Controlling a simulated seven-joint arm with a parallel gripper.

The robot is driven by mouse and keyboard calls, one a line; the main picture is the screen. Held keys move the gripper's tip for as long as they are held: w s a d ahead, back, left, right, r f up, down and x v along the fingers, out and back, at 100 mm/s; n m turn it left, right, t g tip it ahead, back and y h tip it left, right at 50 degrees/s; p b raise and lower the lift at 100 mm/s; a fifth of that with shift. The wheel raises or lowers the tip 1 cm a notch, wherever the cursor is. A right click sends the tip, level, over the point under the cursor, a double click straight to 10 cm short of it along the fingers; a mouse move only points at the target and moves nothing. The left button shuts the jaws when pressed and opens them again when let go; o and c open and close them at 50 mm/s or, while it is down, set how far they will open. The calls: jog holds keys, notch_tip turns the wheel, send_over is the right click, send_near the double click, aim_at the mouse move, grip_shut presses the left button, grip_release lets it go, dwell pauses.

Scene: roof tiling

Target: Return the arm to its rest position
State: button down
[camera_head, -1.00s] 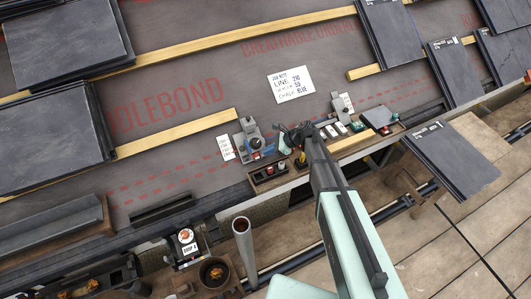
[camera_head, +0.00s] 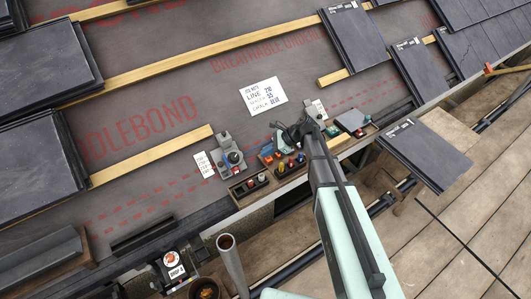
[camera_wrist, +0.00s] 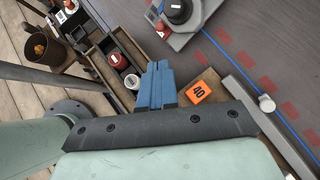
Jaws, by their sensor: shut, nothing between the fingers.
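My gripper (camera_wrist: 155,86) shows in the wrist view as two blue fingers pressed together, with nothing between them. They hang over the edge of a wooden tray (camera_wrist: 100,62), beside an orange tag (camera_wrist: 198,92) marked 40. In the head view my mint-green and dark arm reaches up from the bottom.
A grey tool (camera_head: 228,158), a note card (camera_head: 262,96) and slate stacks (camera_head: 40,160) lie on the underlay. A pipe (camera_head: 232,262) stands near a bucket (camera_head: 205,288). Plank decking (camera_head: 470,220) at lower right is mostly clear.

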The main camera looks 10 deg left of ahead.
dwell(0.3)
jog(key=shift+n+t+h, duration=0.5)
jog(key=shift+n+h, duration=0.2)
jog(key=d, duration=0.6)
jog(key=d+f, duration=0.1)
jog(key=d, duration=0.2)
jog(key=shift+s+d, duration=0.35)
jog(key=shift+d, duration=0.05)
jog(key=s+d+f+n+g+h, duration=0.1)
jog(key=s+d+f+n, duration=0.1)
jog(key=s+d+f, duration=0.3)
jog(key=s+d+f+n+g+h, duration=0.15)
jog(key=s+d+f, duration=0.25)
jog(key=s+f, duration=0.4)
jog(key=s+d+f+n+g+h, duration=0.1)
jog(key=s+d+f+n, duration=0.2)
jog(key=s, duration=0.6)
jog(key=s+d+f+n+g+h, duration=0.1)
jog(key=s+d+f+n+h, duration=0.1)
jog(key=s+d, duration=0.4)
jog(key=s+d+f+n+g+h, duration=0.1)
jog(key=s+d+f+n, duration=0.3)
jog(key=s, duration=1)
jog(key=shift+d+n+h, duration=0.3)
jog(key=shift+n+h, duration=0.25)
jog(key=shift+n, duration=0.1)
